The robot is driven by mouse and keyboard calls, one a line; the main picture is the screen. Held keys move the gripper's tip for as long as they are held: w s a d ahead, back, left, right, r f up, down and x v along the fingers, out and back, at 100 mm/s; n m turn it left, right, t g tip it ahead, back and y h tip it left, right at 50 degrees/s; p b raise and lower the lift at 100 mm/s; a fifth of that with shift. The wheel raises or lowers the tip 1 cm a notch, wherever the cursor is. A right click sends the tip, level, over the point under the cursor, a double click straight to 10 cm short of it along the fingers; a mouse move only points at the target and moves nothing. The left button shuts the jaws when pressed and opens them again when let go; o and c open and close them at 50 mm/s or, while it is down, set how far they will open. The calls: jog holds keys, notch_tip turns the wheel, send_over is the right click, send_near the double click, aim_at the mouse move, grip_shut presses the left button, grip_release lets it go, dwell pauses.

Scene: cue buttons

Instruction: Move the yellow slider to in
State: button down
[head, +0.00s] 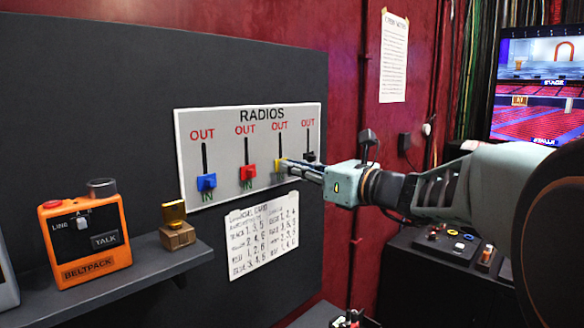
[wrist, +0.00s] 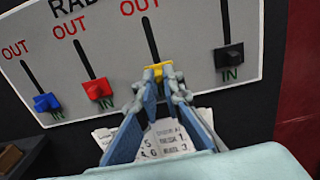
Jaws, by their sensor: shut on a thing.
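The yellow slider (head: 278,166) is on the RADIOS panel (head: 190,150), third from the left. It sits at the bottom of its slot, below the OUT label. My gripper (head: 288,164) reaches in from the right and partly covers it. In the wrist view the gripper (wrist: 160,78) has its fingertips closed around the yellow slider (wrist: 157,68). The fingers hide any IN label beneath it.
The blue slider (head: 206,182), red slider (head: 247,173) and black slider (head: 309,157) sit low in their slots, beside green IN labels in the wrist view. A paper list (head: 262,236) hangs below. A shelf (head: 130,275) holds an orange beltpack (head: 84,240).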

jog(key=shift+f, duration=0.3)
jog(key=c, duration=2)
grip_release()
jog(key=shift+r, duration=0.1)
jog(key=shift+c, duration=0.2)
jog(key=v, duration=1.2)
